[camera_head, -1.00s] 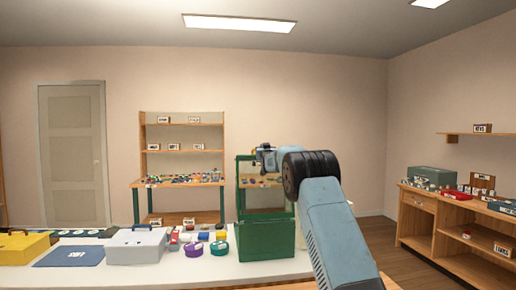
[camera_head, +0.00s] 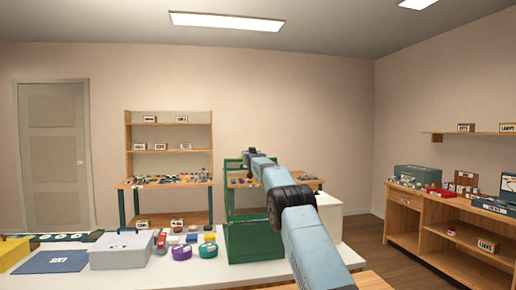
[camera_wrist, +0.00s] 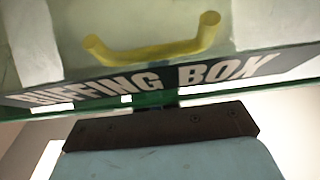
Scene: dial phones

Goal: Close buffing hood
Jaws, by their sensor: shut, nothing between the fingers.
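The green buffing box (camera_head: 252,244) stands on the white table, with its green-framed hood (camera_head: 227,186) raised above it; my arm covers part of both. In the wrist view a yellow handle (camera_wrist: 150,52) and the label BUFFING BOX (camera_wrist: 145,84) show close up, above a green edge (camera_wrist: 90,108). My gripper (camera_head: 250,154) is shut and empty at the upper part of the hood. In the wrist view its dark mount (camera_wrist: 165,128) lies just below the green edge. Whether the fingertips touch the hood cannot be told.
Left of the box are a grey case (camera_head: 121,249), a purple tape roll (camera_head: 182,253), a green roll (camera_head: 208,250) and a blue mat (camera_head: 54,262). A wooden shelf (camera_head: 168,131) stands behind. A cabinet (camera_head: 450,230) is at right, with open floor before it.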

